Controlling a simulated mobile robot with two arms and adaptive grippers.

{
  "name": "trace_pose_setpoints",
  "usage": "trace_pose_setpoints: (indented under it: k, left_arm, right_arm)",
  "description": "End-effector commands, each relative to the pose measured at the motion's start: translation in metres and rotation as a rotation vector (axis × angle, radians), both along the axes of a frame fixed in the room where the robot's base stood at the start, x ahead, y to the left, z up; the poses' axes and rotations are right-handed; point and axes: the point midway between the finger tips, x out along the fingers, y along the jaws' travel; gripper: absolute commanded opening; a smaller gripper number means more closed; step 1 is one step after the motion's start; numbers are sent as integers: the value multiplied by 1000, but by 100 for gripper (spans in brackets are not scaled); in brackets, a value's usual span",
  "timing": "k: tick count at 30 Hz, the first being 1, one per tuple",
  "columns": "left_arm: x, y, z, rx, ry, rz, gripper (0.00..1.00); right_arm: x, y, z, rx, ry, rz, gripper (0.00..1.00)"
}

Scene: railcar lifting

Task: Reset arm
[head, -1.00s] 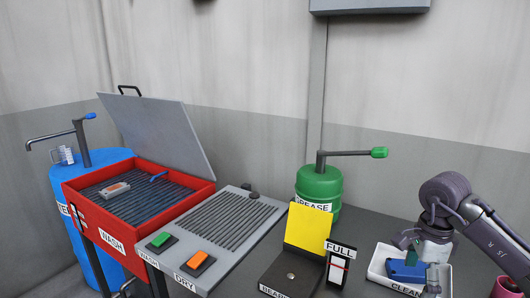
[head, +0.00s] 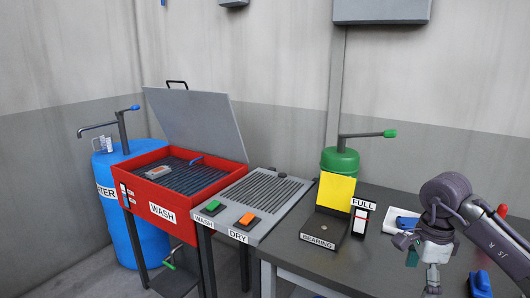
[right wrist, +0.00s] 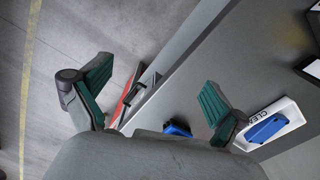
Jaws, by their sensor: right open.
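My right arm enters from the right in the head view. Its gripper (head: 420,262) hangs over the dark table, pointing down, in front of the white tray. In the right wrist view the two green finger pads (right wrist: 155,95) stand wide apart with nothing between them. The white tray (right wrist: 289,108), labelled CLEAN, holds a blue part (right wrist: 264,129) beside the right finger. In the head view the tray (head: 391,221) is partly hidden by my arm. My left gripper is not in view.
The red wash basin (head: 212,203), drying rack (head: 272,195), green grease can (head: 339,162), yellow plate (head: 336,190) and FULL stand (head: 361,217) are left of my arm. Another blue object (head: 480,284) lies at lower right. The dark table front (head: 330,265) is clear.

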Motion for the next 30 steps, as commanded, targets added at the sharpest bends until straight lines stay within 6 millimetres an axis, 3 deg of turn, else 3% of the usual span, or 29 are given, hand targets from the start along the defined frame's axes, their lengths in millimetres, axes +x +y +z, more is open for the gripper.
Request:
trace_pose_setpoints:
  k: [2, 10, 14, 20, 23, 26, 29, 30]
  left_arm:
    - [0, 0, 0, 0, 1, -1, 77]
    - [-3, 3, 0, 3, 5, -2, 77]
    - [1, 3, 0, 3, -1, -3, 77]
    - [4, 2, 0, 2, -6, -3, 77]
    - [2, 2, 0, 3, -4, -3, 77]
    - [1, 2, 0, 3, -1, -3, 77]
    - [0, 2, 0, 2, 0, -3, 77]
    - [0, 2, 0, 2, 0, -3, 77]
  right_arm:
    - [0, 0, 0, 0, 0, 0, 97]
    - [6, 38, -31, 187, 35, -35, 97]
    - [9, 65, -50, 322, 66, -76, 97]
    - [15, 124, -86, 646, 154, -233, 97]
    - [21, 160, -107, 875, 236, -403, 97]
    - [34, 189, -135, 1149, 355, -696, 97]
    - [53, 195, -184, 1416, 500, -1145, 97]
    - [58, 188, -211, 1498, 556, -1355, 97]
